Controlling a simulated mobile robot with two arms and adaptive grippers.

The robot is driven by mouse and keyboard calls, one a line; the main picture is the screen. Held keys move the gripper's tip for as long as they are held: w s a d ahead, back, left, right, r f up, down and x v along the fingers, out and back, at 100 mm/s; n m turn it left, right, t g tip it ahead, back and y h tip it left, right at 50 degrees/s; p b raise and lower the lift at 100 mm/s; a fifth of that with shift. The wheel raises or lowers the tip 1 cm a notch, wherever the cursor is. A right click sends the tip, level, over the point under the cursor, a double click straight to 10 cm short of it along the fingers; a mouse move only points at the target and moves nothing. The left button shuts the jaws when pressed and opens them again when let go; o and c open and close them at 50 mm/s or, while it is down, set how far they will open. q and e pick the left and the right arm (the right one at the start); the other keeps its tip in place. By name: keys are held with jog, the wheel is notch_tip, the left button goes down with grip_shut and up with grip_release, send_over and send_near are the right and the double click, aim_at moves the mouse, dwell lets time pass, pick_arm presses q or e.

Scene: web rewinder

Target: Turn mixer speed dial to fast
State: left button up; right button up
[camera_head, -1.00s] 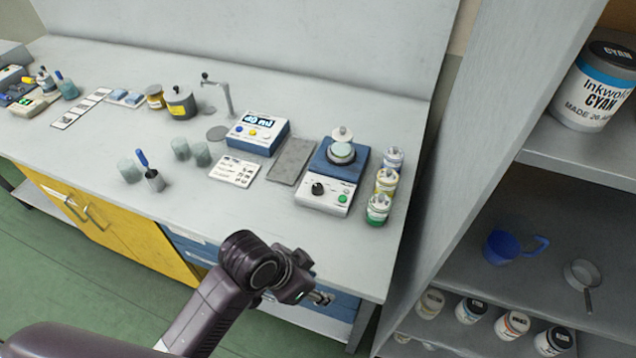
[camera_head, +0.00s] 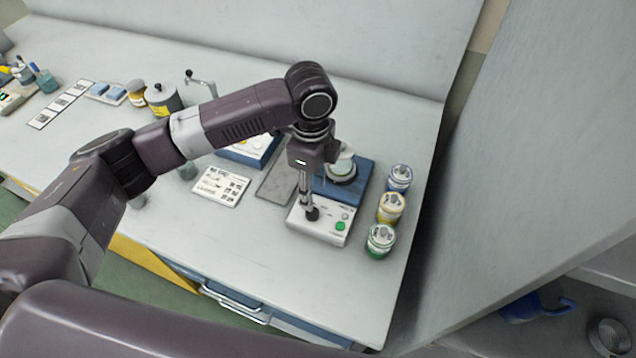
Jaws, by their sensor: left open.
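The mixer is a blue and white box (camera_head: 355,193) near the right end of the grey bench. A lidded jar (camera_head: 342,166) stands on its top, partly hidden by my gripper. Its white front panel carries a black speed dial (camera_head: 312,214) and a green button (camera_head: 340,226). My left gripper (camera_head: 308,204) reaches down from above, fingers pointing at the dial. The fingertips are at or just above the dial; I cannot tell whether they touch it. The gripper is open. The dial's pointer direction is hidden. My right gripper is not in view.
Several small ink jars stand right of the mixer, one with a green band (camera_head: 380,241). A grey mat (camera_head: 276,186) and a white label card (camera_head: 220,187) lie to its left. A tall grey panel (camera_head: 540,150) rises beyond the bench's right end.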

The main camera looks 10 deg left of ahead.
aim_at(312, 212)
pick_arm(q)
jog(key=shift+w+a, duration=0.1)
jog(key=shift+w, duration=0.05)
jog(key=f, duration=0.1)
jog(key=s+f, duration=0.1)
jog(key=f+p, duration=0.1)
jog(key=f, duration=0.1)
jog(key=shift+s, duration=0.4)
jog(key=shift+w+f, duration=0.15)
jog(key=shift+f, duration=0.45)
jog(key=shift+w+f, duration=0.15)
jog(key=shift+f, duration=0.7)
jog(key=c, duration=0.9)
grip_shut()
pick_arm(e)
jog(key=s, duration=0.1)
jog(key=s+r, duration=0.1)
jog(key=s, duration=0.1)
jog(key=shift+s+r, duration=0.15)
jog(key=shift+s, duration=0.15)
